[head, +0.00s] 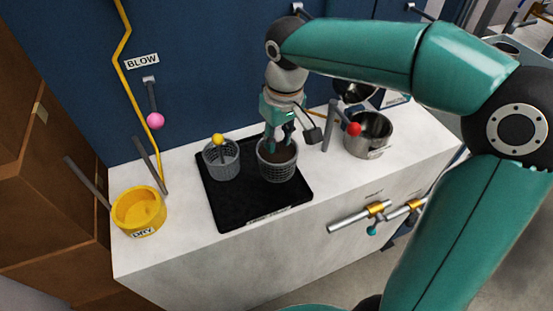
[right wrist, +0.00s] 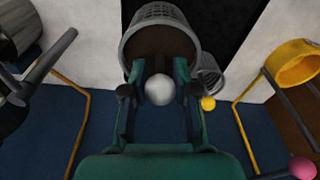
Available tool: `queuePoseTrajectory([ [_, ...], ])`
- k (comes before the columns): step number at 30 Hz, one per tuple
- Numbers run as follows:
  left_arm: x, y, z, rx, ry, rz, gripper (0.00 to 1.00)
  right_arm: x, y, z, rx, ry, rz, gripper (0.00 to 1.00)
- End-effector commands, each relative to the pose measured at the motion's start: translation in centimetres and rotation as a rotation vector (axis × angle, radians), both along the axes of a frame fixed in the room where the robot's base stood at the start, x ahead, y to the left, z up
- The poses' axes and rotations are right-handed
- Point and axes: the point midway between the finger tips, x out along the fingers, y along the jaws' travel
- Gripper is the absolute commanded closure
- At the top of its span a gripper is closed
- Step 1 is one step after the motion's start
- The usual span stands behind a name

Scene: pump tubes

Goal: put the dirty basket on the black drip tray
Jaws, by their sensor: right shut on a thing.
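The dirty basket (head: 278,168) is a grey mesh basket with dark brown matter inside. It stands upright at the right part of the black drip tray (head: 235,203); whether its base touches the tray is hard to tell. My right gripper (head: 279,143) comes down from above and is shut on the basket. In the right wrist view the basket (right wrist: 162,16) is beyond the fingertips, with a white ball (right wrist: 159,90) between the fingers. A second grey basket (head: 222,165) with a yellow ball (head: 218,139) stands on the tray's left part. My left gripper is not in view.
A steel pot (head: 369,136) stands right of the tray, near a red-knobbed lever (head: 353,130). A pink-knobbed lever (head: 155,121) hangs below the BLOW sign. The counter (head: 180,245) front is clear.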

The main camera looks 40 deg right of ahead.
Motion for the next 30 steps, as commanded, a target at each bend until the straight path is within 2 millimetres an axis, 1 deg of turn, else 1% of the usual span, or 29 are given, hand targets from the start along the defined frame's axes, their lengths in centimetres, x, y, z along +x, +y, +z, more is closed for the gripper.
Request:
queuePoseTrajectory([
  [1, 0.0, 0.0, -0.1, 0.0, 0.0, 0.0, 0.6, -0.1, 0.0, -0.9, 0.0, 0.002, -0.001, 1.0],
  [3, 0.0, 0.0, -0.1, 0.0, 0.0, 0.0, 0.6, 0.0, 0.0, -1.6, 0.0, 0.001, -0.002, 1.0],
  [8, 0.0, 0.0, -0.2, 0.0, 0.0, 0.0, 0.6, 0.0, 0.0, -2.6, -0.001, 0.0, -0.001, 1.0],
  [16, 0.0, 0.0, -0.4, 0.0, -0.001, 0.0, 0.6, 0.0, 0.0, -6.0, 0.0, 0.0, 0.0, 1.0],
  [18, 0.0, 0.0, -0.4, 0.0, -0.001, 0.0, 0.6, 0.0, 0.0, -6.4, 0.0, 0.0, 0.0, 1.0],
  [25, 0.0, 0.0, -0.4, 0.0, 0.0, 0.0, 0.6, 0.0, 0.0, -6.4, 0.0, -0.002, -0.001, 1.0],
  [28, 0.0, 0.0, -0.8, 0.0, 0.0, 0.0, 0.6, 0.0, 0.0, -6.7, 0.0, -0.002, -0.001, 1.0],
  [29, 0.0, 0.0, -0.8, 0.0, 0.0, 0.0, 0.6, 0.0, 0.0, -6.7, 0.0, -0.001, -0.001, 0.7],
  [30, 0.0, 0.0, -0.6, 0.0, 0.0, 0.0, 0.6, 0.0, 0.0, -6.6, 0.0, -0.001, -0.001, 0.64],
])
